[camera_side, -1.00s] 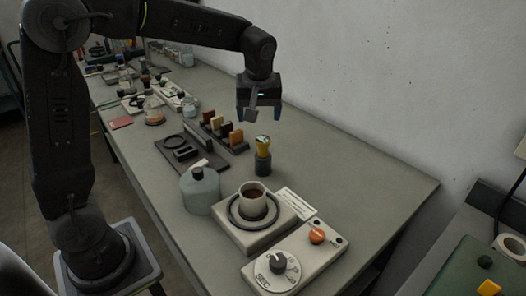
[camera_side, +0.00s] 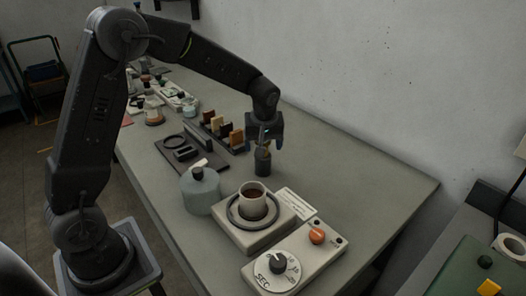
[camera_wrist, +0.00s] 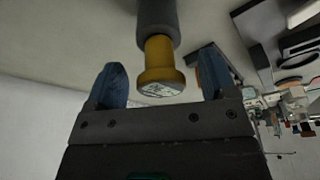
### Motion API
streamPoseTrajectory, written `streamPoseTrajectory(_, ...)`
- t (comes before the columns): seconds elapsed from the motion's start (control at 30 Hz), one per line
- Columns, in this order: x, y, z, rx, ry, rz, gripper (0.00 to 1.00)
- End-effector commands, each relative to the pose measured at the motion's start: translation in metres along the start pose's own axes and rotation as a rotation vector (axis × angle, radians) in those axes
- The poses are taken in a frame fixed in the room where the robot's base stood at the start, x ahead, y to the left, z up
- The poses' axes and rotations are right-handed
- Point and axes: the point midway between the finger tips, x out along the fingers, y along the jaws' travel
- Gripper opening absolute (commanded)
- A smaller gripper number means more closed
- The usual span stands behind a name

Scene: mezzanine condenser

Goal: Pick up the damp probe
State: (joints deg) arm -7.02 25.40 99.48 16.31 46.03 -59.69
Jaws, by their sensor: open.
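The damp probe, as I take it, is the yellow-handled piece (camera_wrist: 160,65) with a flat, marked end, standing in a dark grey cylinder (camera_wrist: 158,22). In the side view the dark cylinder (camera_side: 262,162) stands upright on the bench, and the gripper mostly hides the yellow part. My gripper (camera_side: 264,139) is directly above it, pointing down. In the wrist view the two blue fingers are apart, with the yellow end between them and clear space on both sides. Nothing is held.
A rack of several upright blocks (camera_side: 237,138) stands close left of the gripper. A capped bottle (camera_side: 200,190), a cup (camera_side: 252,206) on a ringed base and a dial box (camera_side: 297,262) stand nearer. The wall (camera_side: 380,90) is behind; the bench's right part (camera_side: 385,190) is clear.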

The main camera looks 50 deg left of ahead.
Motion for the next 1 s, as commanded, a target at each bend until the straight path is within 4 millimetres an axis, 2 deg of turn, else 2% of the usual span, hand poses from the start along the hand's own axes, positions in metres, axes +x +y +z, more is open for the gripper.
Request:
streamPoseTrajectory(0.13, 0.018, 0.000, 0.000, 0.000, -0.001, -0.001, 0.78)
streamPoseTrajectory(0.43, 0.022, 0.000, -0.001, 0.000, 0.001, 0.002, 0.78)
streamPoseTrajectory(1.0, 0.022, 0.000, 0.000, 0.001, 0.000, 0.002, 0.23)
